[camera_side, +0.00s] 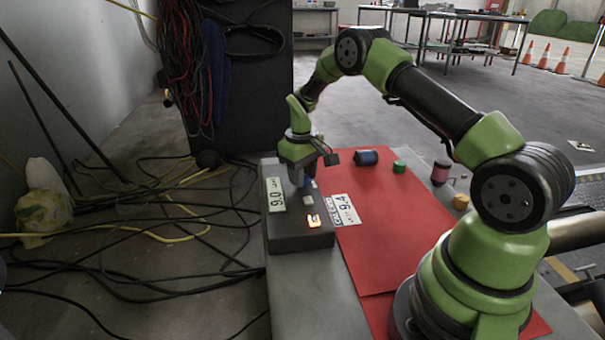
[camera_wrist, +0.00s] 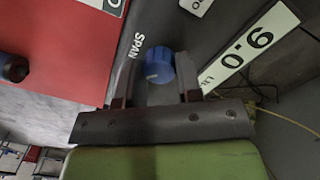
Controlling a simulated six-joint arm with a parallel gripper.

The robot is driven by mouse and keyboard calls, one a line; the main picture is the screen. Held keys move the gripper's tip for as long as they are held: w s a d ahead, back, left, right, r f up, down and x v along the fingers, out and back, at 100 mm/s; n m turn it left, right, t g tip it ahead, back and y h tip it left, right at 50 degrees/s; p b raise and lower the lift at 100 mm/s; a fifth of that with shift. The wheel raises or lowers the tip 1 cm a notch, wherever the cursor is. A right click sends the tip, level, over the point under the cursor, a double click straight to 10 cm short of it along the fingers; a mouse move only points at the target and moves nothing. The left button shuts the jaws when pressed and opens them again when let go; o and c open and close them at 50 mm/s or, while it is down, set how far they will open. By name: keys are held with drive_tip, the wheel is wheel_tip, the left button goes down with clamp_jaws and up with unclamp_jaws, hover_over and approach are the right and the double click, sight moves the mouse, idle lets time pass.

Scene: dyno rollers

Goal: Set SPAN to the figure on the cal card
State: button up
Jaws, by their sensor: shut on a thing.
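A dark box (camera_side: 300,238) carries a display (camera_side: 276,195) that reads 9.0; the display also shows in the wrist view (camera_wrist: 250,45). A white cal card (camera_side: 345,210) reading 9.4 lies on the red mat just right of the box. The blue SPAN knob (camera_wrist: 160,66) stands on the box, with the white word SPAN beside it. My gripper (camera_wrist: 153,96) is over the box with a finger on either side of the knob and is shut on it. In the side view my gripper (camera_side: 301,180) points down and hides most of the knob.
An orange lit switch (camera_side: 314,221) is on the box's near part. On the red mat (camera_side: 390,240) lie a dark blue cylinder (camera_side: 366,158) and a green piece (camera_side: 399,166). A pink and black cylinder (camera_side: 441,172) and a yellow piece (camera_side: 460,202) are farther right. Cables cover the floor at left.

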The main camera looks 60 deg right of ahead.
drive_tip(key=m, duration=0.4)
drive_tip(key=shift+m, duration=2.1)
drive_tip(key=o, duration=0.9)
drive_tip(key=shift+o, duration=0.2)
wheel_tip(320, 180, up, 9)
drive_tip(key=shift+w+r, duration=0.1)
drive_tip(key=shift+w, duration=0.05)
drive_tip(key=shift+a+r, duration=0.1)
drive_tip(key=shift+r, duration=0.3)
